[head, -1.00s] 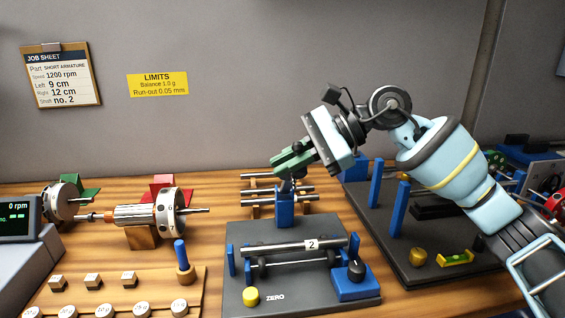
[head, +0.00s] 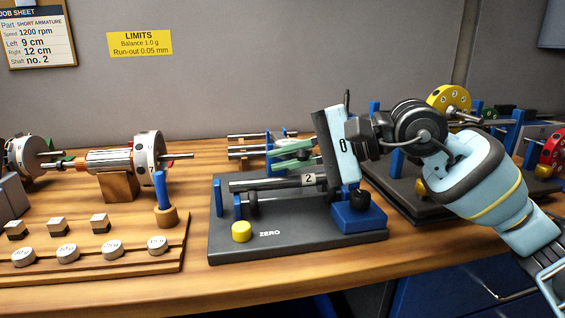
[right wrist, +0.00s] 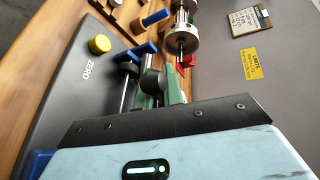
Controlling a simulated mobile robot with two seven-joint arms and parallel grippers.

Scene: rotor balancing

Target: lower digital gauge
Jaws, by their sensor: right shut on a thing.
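The run-out fixture (head: 325,243) is a dark plate marked ZERO with a yellow button (head: 241,232), which also shows in the right wrist view (right wrist: 99,44). The steel shaft (head: 265,184) with tag 2 lies across its supports. My right gripper (head: 284,156) reaches in from the right, its green fingers low behind the shaft. In the right wrist view the fingers (right wrist: 160,92) close around a dark rounded piece (right wrist: 151,80), apparently part of the digital gauge. The fingers and hand hide most of the gauge, and its display cannot be seen. My left gripper is out of view.
A rotor (head: 110,160) rests on a wooden block at left. A wooden tray (head: 92,255) with several weights and a blue-handled tool (head: 161,190) stands in front of it. Spare shafts (head: 246,136) lie behind the fixture. Another dark stand (head: 390,195) is at right.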

